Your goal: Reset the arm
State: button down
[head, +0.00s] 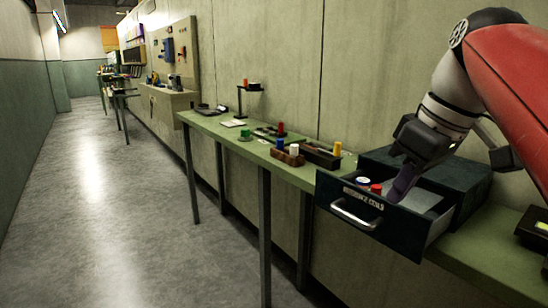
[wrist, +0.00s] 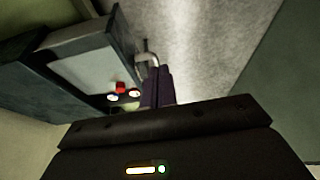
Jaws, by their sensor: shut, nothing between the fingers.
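My gripper (head: 404,184) hangs at the end of my red and white arm over the open drawer (head: 368,217) at the right in the head view. Its dark purple fingers are together with nothing between them. In the wrist view the shut fingers (wrist: 158,88) point up the picture beside the drawer (wrist: 84,70). Inside the drawer are a red spool (head: 376,188) and a blue-and-white spool (head: 362,182). They also show small in the wrist view, the red spool (wrist: 120,87) among pale ones. I cannot tell whether the fingers touch the drawer.
The drawer's dark cabinet (head: 462,185) stands on a long green bench (head: 220,128). On the bench are a dark tray (head: 322,156), a brown rack (head: 287,156), and a green spool (head: 245,134). A wall runs behind. The aisle floor (head: 110,200) at left is clear.

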jog(key=s+a+f+m+t+h, duration=0.1)
jog(key=s+f+m, duration=0.2)
jog(key=f, duration=0.9)
jog(key=s+a+f+m+t+h, duration=0.1)
jog(key=s+f+m, duration=0.3)
jog(key=f, duration=0.8)
jog(key=s+a, duration=0.1)
jog(key=s, duration=0.1)
jog(key=shift+s+f+m+t+h, duration=0.3)
jog(key=shift+s+f, duration=0.1)
jog(key=c, duration=2.2)
grip_release()
jog(key=shift+a, duration=0.1)
